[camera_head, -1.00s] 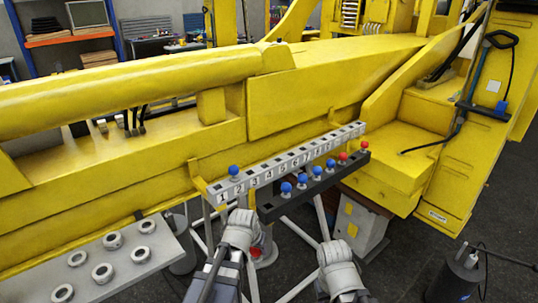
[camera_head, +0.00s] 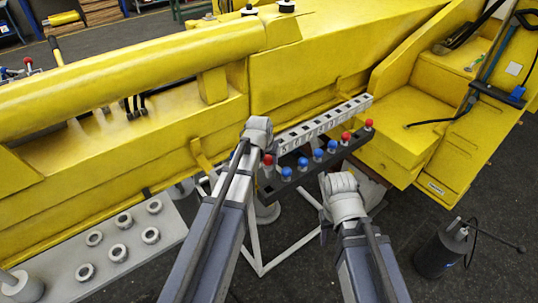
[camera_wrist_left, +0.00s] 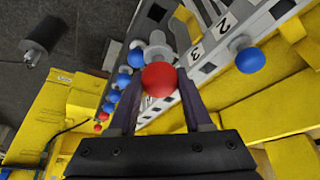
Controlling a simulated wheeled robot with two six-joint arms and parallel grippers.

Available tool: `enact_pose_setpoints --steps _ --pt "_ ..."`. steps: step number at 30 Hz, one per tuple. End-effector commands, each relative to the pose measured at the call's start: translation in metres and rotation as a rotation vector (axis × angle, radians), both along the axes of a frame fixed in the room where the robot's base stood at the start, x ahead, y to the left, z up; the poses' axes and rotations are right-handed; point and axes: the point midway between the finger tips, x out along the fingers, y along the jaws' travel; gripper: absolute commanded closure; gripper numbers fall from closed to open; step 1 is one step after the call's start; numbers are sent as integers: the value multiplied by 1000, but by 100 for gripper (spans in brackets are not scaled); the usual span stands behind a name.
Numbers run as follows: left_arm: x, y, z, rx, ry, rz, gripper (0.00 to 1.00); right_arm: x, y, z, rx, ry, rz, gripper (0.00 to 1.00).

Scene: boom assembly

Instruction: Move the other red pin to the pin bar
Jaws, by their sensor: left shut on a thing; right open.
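My left gripper (camera_head: 263,146) is shut on a red pin (camera_wrist_left: 159,79), its round head between the fingers and its grey shaft showing beyond. In the head view this red head (camera_head: 268,159) is just left of the near end of a black bar (camera_head: 275,189). The black bar carries several blue pins (camera_head: 318,155) and two red pins (camera_head: 368,124) at its far end. Behind it runs a white numbered bar (camera_head: 325,122); a blue pin (camera_wrist_left: 250,60) stands near its number 2. Whether the held shaft touches a bar I cannot tell. My right gripper (camera_head: 338,184) is open and empty, right of the black bar.
A yellow boom (camera_head: 320,70) fills the space behind the bars. A grey plate with several rings (camera_head: 124,221) is at the lower left. A dark cylinder (camera_head: 441,248) stands on the floor at the lower right. A white frame (camera_head: 262,262) is below the bars.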

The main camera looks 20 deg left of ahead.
Motion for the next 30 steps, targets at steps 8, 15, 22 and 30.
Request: enact_pose_setpoints --steps 8,15,22,30 --pt "0 0 -17 0 -1 0 100 0 0 -17 0 0 9 50" --pt "0 0 -35 0 -1 0 100 1 0 -35 -1 0 17 50" --pt "0 0 -52 0 -1 0 100 1 0 -53 -2 0 22 50" --pt "0 0 -65 0 -1 0 100 1 0 -65 -1 -2 21 50"
